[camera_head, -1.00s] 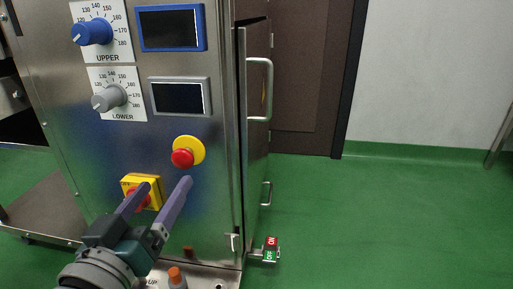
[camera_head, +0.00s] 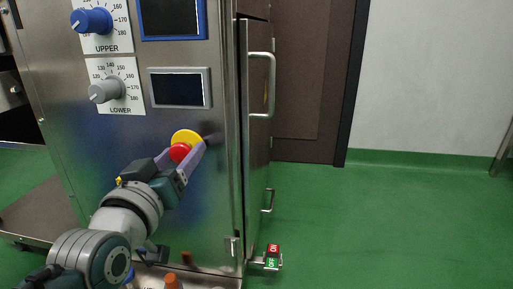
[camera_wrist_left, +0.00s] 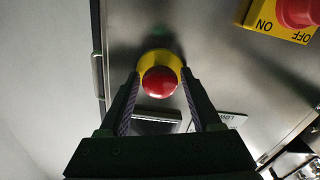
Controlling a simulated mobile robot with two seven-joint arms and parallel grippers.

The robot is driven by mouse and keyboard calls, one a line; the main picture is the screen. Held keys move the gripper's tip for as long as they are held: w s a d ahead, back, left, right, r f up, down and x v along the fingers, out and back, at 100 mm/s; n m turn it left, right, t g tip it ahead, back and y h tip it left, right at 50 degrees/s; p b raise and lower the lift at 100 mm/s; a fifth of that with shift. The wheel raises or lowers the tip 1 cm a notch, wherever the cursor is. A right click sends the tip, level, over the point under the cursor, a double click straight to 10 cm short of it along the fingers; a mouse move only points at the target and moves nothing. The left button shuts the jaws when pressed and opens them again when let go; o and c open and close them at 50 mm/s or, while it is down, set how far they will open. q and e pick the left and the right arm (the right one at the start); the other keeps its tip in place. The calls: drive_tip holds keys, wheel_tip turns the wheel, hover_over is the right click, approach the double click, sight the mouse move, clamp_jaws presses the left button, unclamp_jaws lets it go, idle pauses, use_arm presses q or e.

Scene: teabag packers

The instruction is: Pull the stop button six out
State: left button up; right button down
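The stop button is a red mushroom head (camera_head: 180,152) on a yellow round base (camera_head: 186,136), mounted on the steel front panel of the machine. It also shows in the left wrist view (camera_wrist_left: 160,81), between my two fingers. My left gripper (camera_head: 180,150) is open, with one finger on each side of the red head. In the left wrist view the fingertips (camera_wrist_left: 160,76) reach the yellow base, with small gaps to the red head. My right gripper is in neither view.
A yellow ON/OFF switch with a red knob (camera_wrist_left: 297,12) is beside the button. Above the button are a grey-framed display (camera_head: 180,88), a grey LOWER knob (camera_head: 104,91) and a blue UPPER knob (camera_head: 92,21). A door handle (camera_head: 270,85) stands out at right.

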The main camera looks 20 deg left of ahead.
use_arm(q)
clamp_jaws()
idle(0.3)
idle(0.8)
